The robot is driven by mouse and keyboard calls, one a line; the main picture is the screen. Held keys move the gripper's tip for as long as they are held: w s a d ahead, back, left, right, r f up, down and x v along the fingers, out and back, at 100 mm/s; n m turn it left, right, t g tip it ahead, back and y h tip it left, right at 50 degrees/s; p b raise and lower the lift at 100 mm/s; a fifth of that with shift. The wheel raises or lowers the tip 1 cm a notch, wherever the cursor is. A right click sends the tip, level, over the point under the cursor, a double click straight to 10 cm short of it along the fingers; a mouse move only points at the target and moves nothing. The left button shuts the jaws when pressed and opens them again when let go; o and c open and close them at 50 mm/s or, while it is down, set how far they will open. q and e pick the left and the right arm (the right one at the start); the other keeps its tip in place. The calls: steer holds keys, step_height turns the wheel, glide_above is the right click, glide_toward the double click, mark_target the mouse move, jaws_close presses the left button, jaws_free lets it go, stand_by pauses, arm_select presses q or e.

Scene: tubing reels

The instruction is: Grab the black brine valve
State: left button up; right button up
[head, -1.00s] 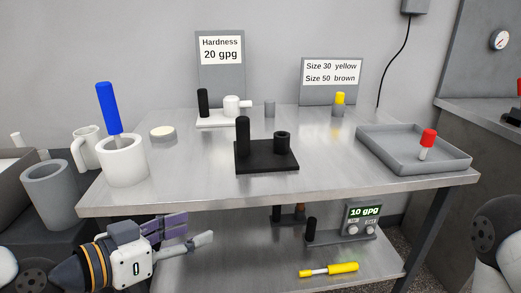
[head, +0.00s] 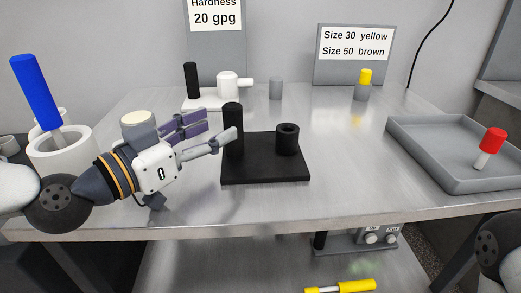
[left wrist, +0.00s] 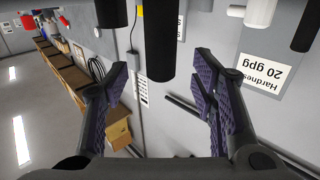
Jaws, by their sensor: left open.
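The black brine valve (head: 267,172) stands on the table, a flat black base with a tall black post (head: 233,133) at its left and a short hollow black cylinder (head: 287,140) at its right. My left gripper (head: 218,129) is open just left of the tall post, with its fingers pointing at it; the near finger's tip overlaps the post in the picture. In the left wrist view the post (left wrist: 160,42) shows upside down between the open fingers (left wrist: 162,75), toward the top edge. I cannot tell whether a finger touches it. My right gripper is out of view.
Behind stands a white valve (head: 226,87) with a black post, a grey cylinder (head: 275,88) and a yellow-topped piece (head: 364,85). A grey tray (head: 430,172) with a red-topped piece (head: 493,141) is at right. A white cup (head: 62,162) holding a blue-handled tool is at left.

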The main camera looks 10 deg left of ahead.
mark_target(225, 119)
arm_select(q)
steer(key=b+x, duration=0.1)
steer(key=x, duration=0.5)
steer(key=shift+r, duration=0.2)
steer(key=shift+c, duration=0.2)
jaws_close()
